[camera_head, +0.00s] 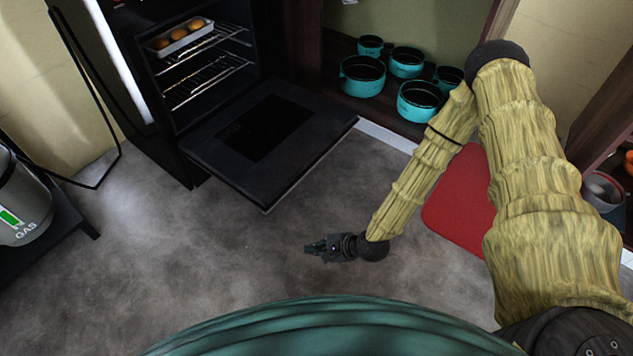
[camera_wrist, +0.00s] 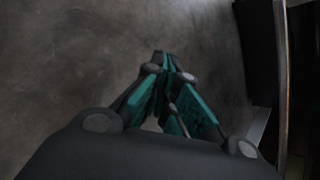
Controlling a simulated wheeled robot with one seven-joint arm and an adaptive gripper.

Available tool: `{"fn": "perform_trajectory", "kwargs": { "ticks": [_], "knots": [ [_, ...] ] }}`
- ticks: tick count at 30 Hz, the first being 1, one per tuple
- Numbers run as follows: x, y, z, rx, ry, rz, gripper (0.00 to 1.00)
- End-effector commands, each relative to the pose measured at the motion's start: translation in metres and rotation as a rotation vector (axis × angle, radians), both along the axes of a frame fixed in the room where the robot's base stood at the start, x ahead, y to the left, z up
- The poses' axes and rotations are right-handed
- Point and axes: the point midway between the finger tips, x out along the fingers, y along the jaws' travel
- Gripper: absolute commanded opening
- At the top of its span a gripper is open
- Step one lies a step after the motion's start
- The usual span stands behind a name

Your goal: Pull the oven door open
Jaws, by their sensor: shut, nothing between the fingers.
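The black oven (camera_head: 165,120) stands at the upper left of the head view. Its door (camera_head: 215,157) is swung down, lying open and about level, with a dark glass panel in the middle. Inside are wire racks (camera_head: 205,82) and a tray with several round brown items (camera_head: 180,37). My gripper (camera_head: 312,247) is over the grey floor, in front of and below the door's near edge, apart from it. In the wrist view my gripper's teal fingers (camera_wrist: 165,65) meet at the tips with nothing between them. A dark panel edge (camera_wrist: 258,50) shows at right; I cannot tell what it is.
A low shelf with several teal pots (camera_head: 362,75) stands right of the oven. A red mat (camera_head: 460,205) lies on the floor behind my arm. A gas cylinder (camera_head: 20,205) sits on a dark stand at the left. The floor between is clear.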

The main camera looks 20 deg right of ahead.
Motion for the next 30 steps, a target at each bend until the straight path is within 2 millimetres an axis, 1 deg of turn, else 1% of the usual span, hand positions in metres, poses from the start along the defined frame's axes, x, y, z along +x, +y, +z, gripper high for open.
{"fn": "perform_trajectory", "kwargs": {
  "ticks": [1, 5, 6, 9, 12, 15, 18, 22, 26, 30],
  "knots": [
    [0.015, -0.006, 0.001, 0.054, 0.006, -0.064, 0.0],
    [0.052, -0.023, 0.007, 0.208, 0.038, -0.221, 0.0],
    [0.063, -0.03, 0.01, 0.258, 0.046, -0.266, 0.0],
    [0.089, -0.049, 0.017, 0.377, 0.072, -0.371, 0.0],
    [0.11, -0.071, 0.023, 0.486, 0.097, -0.459, 0.0],
    [0.127, -0.089, 0.029, 0.575, 0.119, -0.524, 0.0],
    [0.138, -0.104, 0.033, 0.638, 0.137, -0.569, 0.0],
    [0.145, -0.114, 0.037, 0.684, 0.151, -0.598, 0.0],
    [0.151, -0.114, 0.035, 0.696, 0.156, -0.604, 0.0],
    [0.162, -0.104, 0.028, 0.696, 0.156, -0.602, 0.0]
  ]
}}
